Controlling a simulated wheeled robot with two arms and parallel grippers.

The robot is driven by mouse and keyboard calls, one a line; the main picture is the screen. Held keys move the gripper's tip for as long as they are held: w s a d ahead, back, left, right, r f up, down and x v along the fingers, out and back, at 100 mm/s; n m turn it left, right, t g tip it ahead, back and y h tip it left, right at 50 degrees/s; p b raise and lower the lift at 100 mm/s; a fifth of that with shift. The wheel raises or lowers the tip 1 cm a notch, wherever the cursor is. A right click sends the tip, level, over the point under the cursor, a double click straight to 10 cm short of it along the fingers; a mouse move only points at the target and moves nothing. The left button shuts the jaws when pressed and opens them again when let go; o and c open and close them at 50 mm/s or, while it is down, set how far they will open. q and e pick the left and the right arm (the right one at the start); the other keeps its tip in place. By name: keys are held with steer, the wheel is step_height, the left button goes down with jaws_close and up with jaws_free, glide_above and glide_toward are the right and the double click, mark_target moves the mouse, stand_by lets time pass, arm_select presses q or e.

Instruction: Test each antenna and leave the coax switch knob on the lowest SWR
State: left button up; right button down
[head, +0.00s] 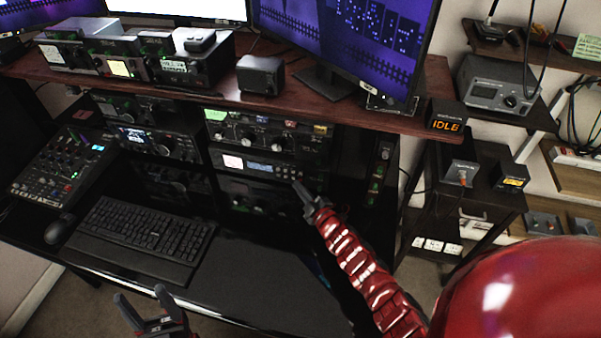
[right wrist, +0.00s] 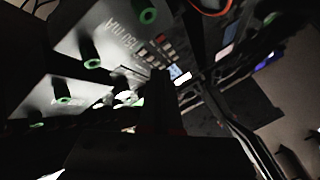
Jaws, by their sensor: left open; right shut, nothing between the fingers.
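My right gripper (head: 303,192) is shut and empty. It is in front of the right side of the rack, near the panel with a small lit display (head: 262,167). My left gripper (head: 146,305) is open and empty at the bottom, below the desk's front edge. On the right shelf stands a grey box with an orange-red knob (head: 464,177). I cannot tell for sure which knob is the coax switch or read its setting. A small orange display (head: 446,124) reads "IDLE".
A keyboard (head: 146,236), a mouse (head: 58,230) and a mixer (head: 66,172) lie on the lower desk. A grey meter box with a knob (head: 497,88) stands at the upper right. A yellow-lit small box (head: 512,178) is beside the knob box. The desk right of the keyboard is clear.

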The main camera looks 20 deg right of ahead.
steer(key=shift+w+d, duration=0.4)
steer(key=shift+w, duration=0.15)
steer(key=shift+w, duration=0.15)
stand_by(1.6)
steer(key=shift+w+d, duration=0.15)
steer(key=shift+w, duration=0.05)
steer(key=shift+w+d, duration=0.25)
stand_by(0.9)
steer(key=shift+s, duration=0.1)
steer(key=shift+s+a, duration=0.45)
steer(key=shift+s, duration=0.1)
steer(key=shift+b, duration=0.3)
steer(key=shift+s+a+f+b, duration=0.1)
steer(key=shift+s+a+b, duration=0.15)
steer(key=shift+s+a, duration=0.4)
steer(key=shift+s+a+b, duration=0.2)
steer(key=shift+s+a, duration=0.15)
steer(key=shift+s, duration=0.55)
steer(key=shift+s+a, duration=0.35)
steer(key=shift+s, duration=0.15)
